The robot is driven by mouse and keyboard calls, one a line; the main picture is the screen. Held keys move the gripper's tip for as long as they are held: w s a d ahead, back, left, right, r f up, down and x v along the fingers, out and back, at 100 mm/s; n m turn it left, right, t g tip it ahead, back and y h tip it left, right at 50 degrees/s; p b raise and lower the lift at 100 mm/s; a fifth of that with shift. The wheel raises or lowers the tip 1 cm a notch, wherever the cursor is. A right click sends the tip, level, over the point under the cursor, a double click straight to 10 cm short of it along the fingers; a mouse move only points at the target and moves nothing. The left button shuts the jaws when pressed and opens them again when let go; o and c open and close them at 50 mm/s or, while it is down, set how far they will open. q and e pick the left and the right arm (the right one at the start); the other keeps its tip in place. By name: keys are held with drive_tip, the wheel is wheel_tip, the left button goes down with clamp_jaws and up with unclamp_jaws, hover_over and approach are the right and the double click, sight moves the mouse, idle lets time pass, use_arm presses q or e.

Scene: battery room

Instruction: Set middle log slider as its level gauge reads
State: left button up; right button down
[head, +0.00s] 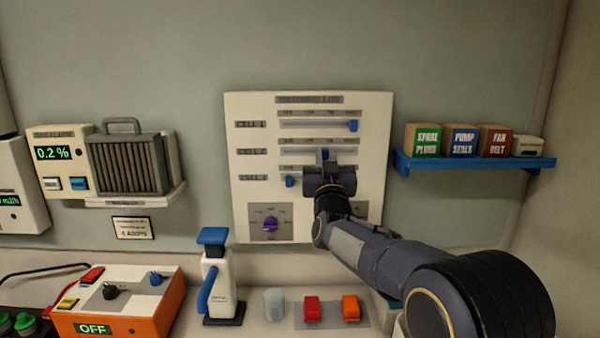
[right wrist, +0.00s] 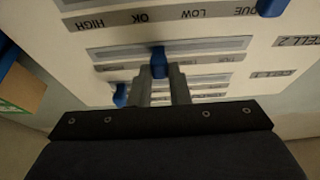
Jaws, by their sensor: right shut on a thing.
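The log panel (head: 379,112) on the wall has three horizontal sliders. The middle slider's blue knob (head: 325,153) is right of the middle of its track, and it also shows in the right wrist view (right wrist: 158,62). My right gripper (right wrist: 160,80) is shut on this knob, one finger on each side. In the head view my right gripper (head: 328,165) covers part of the lower tracks. The scale word at the knob is too small to read surely. The top knob (head: 353,126) is far right; the bottom knob (head: 289,181) is far left. I cannot make out a level gauge.
A purple rotary knob (head: 271,224) is low on the panel. A blue shelf (head: 480,163) with boxes is at right. A 0.2 % display unit (head: 53,154) is at left. A white and blue bottle-like device (head: 219,280) and an orange box (head: 130,320) stand below.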

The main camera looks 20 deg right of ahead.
drive_tip(key=shift+s+d, duration=0.25)
drive_tip(key=shift+d, duration=0.45)
use_arm(q)
drive_tip(key=shift+f, duration=0.4)
use_arm(e)
drive_tip(key=c, duration=1.4)
unclamp_jaws()
drive_tip(key=shift+o, duration=0.2)
use_arm(q)
drive_tip(key=shift+f, duration=0.1)
use_arm(e)
drive_tip(key=shift+f, duration=0.1)
